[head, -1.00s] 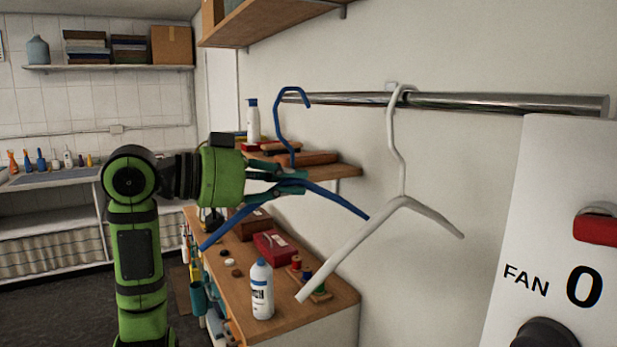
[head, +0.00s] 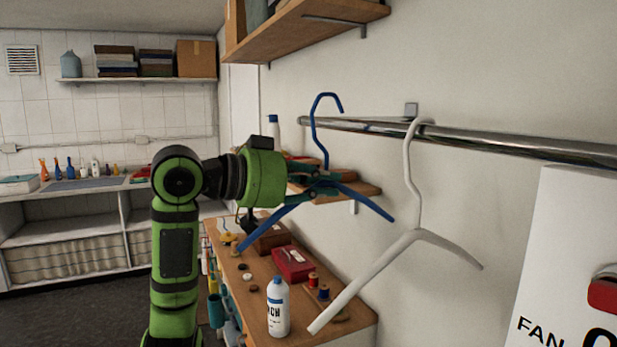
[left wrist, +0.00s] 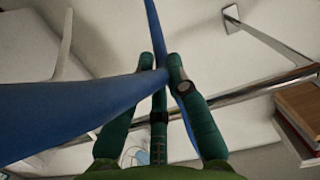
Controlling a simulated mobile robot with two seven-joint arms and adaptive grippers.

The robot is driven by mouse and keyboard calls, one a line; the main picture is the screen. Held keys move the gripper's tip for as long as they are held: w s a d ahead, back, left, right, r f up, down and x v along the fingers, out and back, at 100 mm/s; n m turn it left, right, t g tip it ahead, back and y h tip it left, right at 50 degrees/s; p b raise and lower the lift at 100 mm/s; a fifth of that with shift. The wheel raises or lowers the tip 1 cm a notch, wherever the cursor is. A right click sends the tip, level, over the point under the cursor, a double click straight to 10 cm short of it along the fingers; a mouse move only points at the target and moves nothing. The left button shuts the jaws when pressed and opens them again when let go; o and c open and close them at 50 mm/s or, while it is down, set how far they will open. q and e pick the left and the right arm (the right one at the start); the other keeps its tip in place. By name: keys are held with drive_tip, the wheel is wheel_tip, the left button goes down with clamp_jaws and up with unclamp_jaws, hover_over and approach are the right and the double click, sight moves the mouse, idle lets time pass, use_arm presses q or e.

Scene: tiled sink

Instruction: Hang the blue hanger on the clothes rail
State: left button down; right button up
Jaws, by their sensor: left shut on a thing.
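The blue hanger (head: 326,140) is held roughly upright by my left gripper (head: 322,185), whose fingers are shut on it just below the hook. Its hook points up, and the hook tip appears just above the chrome clothes rail (head: 480,140), near the rail's left end. I cannot tell whether hook and rail touch. A white hanger (head: 413,190) hangs on the rail to the right. In the left wrist view the fingers (left wrist: 160,72) close around the blue hanger (left wrist: 70,112), and the rail (left wrist: 262,88) passes behind them. My right gripper is not in view.
A wooden shelf (head: 290,40) is above the rail's left end. Below is a wooden-topped cabinet (head: 325,338) with a white bottle (head: 278,308), a red box (head: 292,263) and thread spools. A white FAN panel (head: 560,250) stands at the right. The rail between the hangers is clear.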

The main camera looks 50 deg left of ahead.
sight(342, 197)
use_arm(q)
drive_tip(key=shift+r+p+x, duration=0.2)
drive_tip(key=shift+p+x, duration=0.2)
drive_tip(key=shift+x, duration=0.45)
drive_tip(key=shift+r+p+x, duration=0.2)
drive_tip(key=shift+p+x, duration=0.2)
drive_tip(key=shift+x, duration=0.5)
drive_tip(key=shift+w+d+f+b, duration=0.1)
drive_tip(key=shift+w+f+b, duration=0.15)
drive_tip(key=shift+f, duration=0.2)
drive_tip(key=shift+s+f+b, duration=0.1)
drive_tip(key=shift+f+b, duration=0.95)
drive_tip(key=shift+b, duration=0.05)
drive_tip(key=c, duration=1.2)
unclamp_jaws()
drive_tip(key=shift+o, duration=0.2)
drive_tip(key=v, duration=1.2)
